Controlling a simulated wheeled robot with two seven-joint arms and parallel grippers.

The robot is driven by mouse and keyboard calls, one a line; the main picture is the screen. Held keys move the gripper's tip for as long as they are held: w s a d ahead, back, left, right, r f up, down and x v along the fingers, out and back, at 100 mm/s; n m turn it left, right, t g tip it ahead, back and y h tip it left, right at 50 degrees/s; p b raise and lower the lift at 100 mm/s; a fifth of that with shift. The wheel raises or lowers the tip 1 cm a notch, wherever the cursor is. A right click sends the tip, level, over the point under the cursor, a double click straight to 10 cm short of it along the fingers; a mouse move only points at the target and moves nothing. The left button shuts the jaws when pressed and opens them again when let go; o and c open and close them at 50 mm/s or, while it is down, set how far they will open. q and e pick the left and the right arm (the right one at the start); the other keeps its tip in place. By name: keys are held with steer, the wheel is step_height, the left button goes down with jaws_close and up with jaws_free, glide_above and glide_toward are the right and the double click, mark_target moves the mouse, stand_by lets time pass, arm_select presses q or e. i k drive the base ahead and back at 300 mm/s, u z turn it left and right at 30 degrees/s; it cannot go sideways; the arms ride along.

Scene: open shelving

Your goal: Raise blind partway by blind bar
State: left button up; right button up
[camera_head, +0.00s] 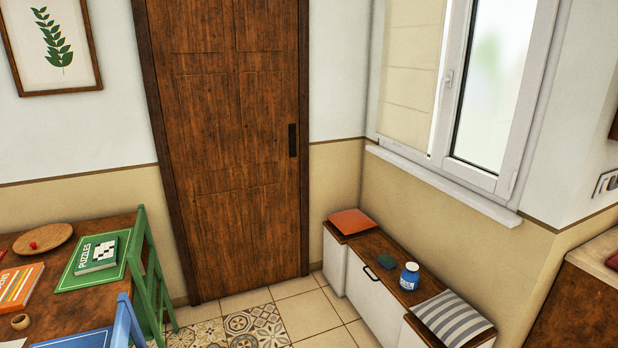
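A beige blind (408,70) with faint horizontal folds covers the left pane of the window at the upper right. It hangs down close to the sill, and its top is cut off by the picture edge. I cannot make out a separate blind bar at its lower edge. Neither of my grippers is in view.
A white sill (445,185) juts out below the window. Under it stands a low bench (372,287) with cushions and a blue jar (409,276). A wooden table (60,305) with books and green and blue chairs is at left. Tiled floor (305,312) lies between, before a brown door (235,150).

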mark_target(403, 126)
steer(key=z, duration=0.15)
steer(key=i, duration=2.2)
steer(key=z, duration=0.3)
